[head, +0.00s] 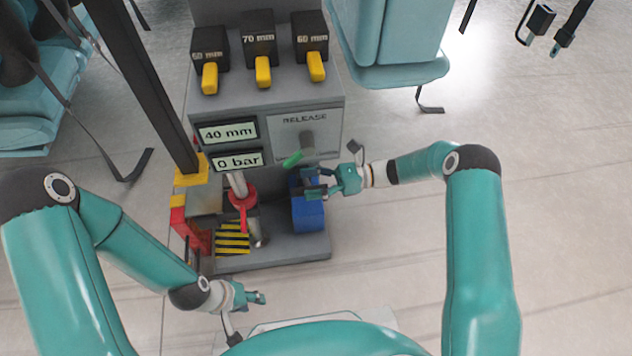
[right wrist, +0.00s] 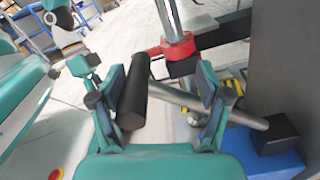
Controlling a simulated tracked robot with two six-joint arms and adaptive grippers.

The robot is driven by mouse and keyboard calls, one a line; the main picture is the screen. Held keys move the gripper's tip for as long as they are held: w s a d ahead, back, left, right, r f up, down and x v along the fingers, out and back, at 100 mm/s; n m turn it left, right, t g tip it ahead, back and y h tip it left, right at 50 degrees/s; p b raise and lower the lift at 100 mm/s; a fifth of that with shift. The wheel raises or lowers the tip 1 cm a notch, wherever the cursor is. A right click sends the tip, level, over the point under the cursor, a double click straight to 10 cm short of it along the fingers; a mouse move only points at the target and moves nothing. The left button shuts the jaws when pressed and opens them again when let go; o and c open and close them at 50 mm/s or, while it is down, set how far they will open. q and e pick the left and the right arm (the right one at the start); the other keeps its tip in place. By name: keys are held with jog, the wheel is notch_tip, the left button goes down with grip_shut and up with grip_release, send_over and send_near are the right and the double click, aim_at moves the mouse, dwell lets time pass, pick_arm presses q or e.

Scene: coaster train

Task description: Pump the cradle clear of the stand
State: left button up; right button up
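The machine's panel shows 40 mm on the upper display (head: 228,132) and 0 bar on the lower display (head: 238,161). A red collar (head: 243,196), which may be the cradle, sits on a metal post above a yellow-and-black striped plate (head: 233,240). A blue block (head: 308,215) carries a black block and a metal pump lever. The lever's black grip (right wrist: 139,97) lies between the spread fingers of my right gripper (right wrist: 168,85), nearer the left finger; contact is unclear. My right gripper also shows beside the blue block in the head view. My left gripper (head: 256,298) hangs low, away from the machine; its fingers are too small to read.
Several yellow levers (head: 263,72) stand on the machine's top under mm labels. A green-tipped release lever (head: 294,158) juts out just above my right gripper. A dark upright bar (head: 145,85) stands at the left. Teal seats (head: 385,45) are behind.

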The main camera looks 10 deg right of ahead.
jog(key=shift+o, duration=0.5)
jog(key=shift+f, duration=0.1)
jog(key=shift+d, duration=0.1)
jog(key=shift+d, duration=0.15)
jog(key=d, duration=1.1)
jog(key=shift+d, duration=0.35)
